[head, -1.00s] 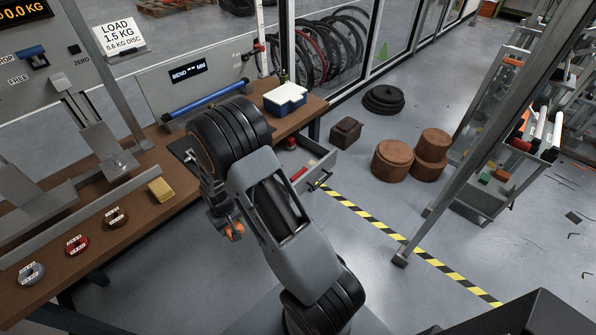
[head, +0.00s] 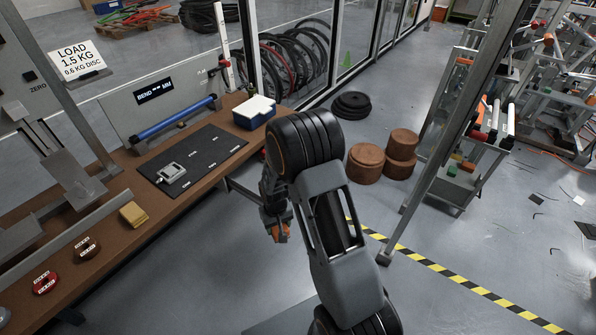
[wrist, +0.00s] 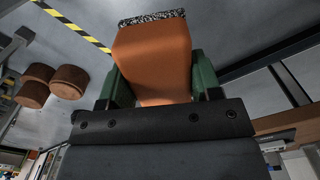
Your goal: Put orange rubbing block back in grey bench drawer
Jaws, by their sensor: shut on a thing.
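The orange rubbing block (wrist: 152,55) is held between the green fingers of my gripper (wrist: 163,82) in the wrist view, with a speckled dark strip along its far end. In the head view my gripper (head: 277,227) is shut on the block (head: 282,235), in the air to the right of the bench's front edge. The grey bench drawer (head: 240,192) shows only as a thin grey edge below the bench; my arm hides the rest, so I cannot see into it. The block is outside the drawer.
The wooden bench (head: 112,230) carries a black mat (head: 215,145), a small grey device (head: 171,173), a yellow block (head: 134,214) and a blue-and-white box (head: 254,112). Brown round stools (head: 365,163) and a metal post (head: 415,185) stand on the right. Floor beside the bench is clear.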

